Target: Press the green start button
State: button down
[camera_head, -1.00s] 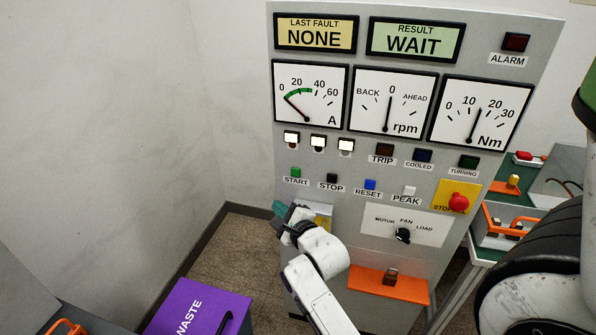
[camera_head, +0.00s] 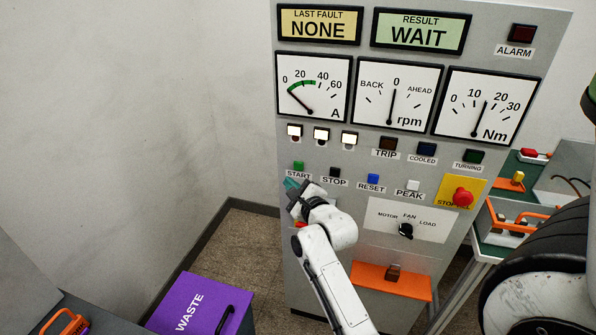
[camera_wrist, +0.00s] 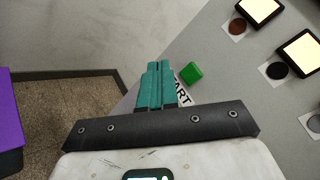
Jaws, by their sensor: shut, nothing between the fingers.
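The green start button (camera_head: 299,166) is at the left of the button row on the grey panel (camera_head: 345,222), above its START label. In the wrist view the green button (camera_wrist: 191,72) is just right of the fingertips. My gripper (camera_head: 291,184) is shut and empty, its teal fingers just below the START label in the head view. In the wrist view the shut fingers (camera_wrist: 158,68) partly cover the START label, and the button is in plain sight. I cannot tell how far the fingertips are from the panel face.
The black stop (camera_head: 334,172), blue reset (camera_head: 374,178) and white peak (camera_head: 413,185) buttons lie to the right. A red stop knob (camera_head: 462,197) sits on a yellow plate. A purple waste bin (camera_head: 188,307) stands on the floor at left. Open floor lies beside the panel.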

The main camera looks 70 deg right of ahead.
aim_at(298, 166)
jog(key=shift+w+d+b, duration=0.15)
jog(key=shift+d+b, duration=0.6)
jog(key=shift+d, duration=1.6)
jog(key=shift+d, duration=0.2)
jog(key=shift+d, duration=0.25)
jog(key=shift+d, duration=0.4)
dwell(0.8)
jog(key=shift+a, duration=0.1)
dwell(0.3)
jog(key=shift+a+p, duration=0.7)
jog(key=shift+p, duration=0.2)
jog(key=shift+a, duration=0.1)
